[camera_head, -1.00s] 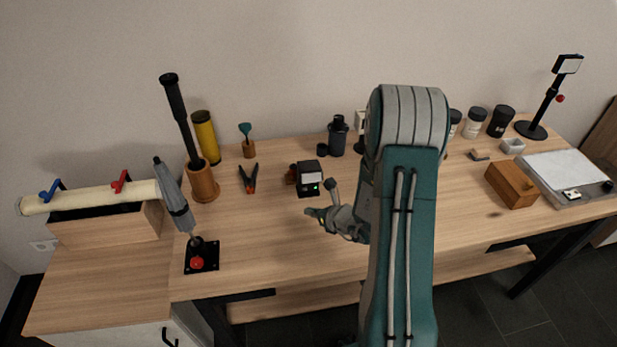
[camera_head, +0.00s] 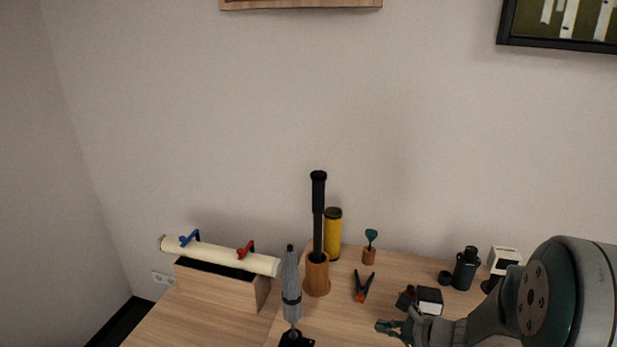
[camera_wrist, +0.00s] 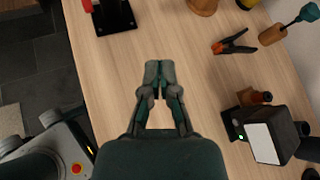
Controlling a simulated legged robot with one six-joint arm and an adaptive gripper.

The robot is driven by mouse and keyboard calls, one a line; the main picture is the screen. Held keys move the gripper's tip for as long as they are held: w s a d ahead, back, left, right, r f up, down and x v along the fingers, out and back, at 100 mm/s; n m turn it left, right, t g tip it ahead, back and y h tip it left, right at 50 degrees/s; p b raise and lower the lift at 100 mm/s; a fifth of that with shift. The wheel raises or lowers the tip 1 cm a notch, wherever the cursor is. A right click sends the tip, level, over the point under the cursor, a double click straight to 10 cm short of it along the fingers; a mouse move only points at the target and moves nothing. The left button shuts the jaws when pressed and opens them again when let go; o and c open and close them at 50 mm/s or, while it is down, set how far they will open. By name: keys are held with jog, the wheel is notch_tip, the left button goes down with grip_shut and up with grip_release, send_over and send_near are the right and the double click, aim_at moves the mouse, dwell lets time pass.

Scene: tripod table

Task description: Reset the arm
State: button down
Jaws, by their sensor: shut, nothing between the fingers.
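My gripper (camera_wrist: 159,76) shows in the wrist view with its two fingertips together and nothing between them, above the bare wooden table (camera_wrist: 205,60). In the head view my gripper (camera_head: 385,327) is low in the picture, left of my large arm joint, in front of a small black box (camera_head: 429,300). The box's white-faced body (camera_wrist: 268,140) lies right of the gripper in the wrist view, apart from it.
An orange-black clamp (camera_head: 364,287), a wooden holder with a black rod (camera_head: 317,273), a yellow cylinder (camera_head: 333,235) and a grey folded tripod (camera_head: 291,290) stand left. A cream pipe with valves (camera_head: 220,256) lies farther left. A dark bottle (camera_head: 466,269) stands right.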

jog(key=s+a+r+n+g+h, duration=0.3)
jog(key=s+a+r+n+g, duration=0.35)
jog(key=s+n, duration=0.65)
jog(key=s+d+r+n+t+h, duration=0.4)
jog(key=s+d+r+n+h, duration=0.1)
jog(key=r+n, duration=0.4)
jog(key=shift+s+r+n+h, duration=0.25)
jog(key=shift+s+n+h, duration=0.35)
jog(key=shift+s, duration=0.55)
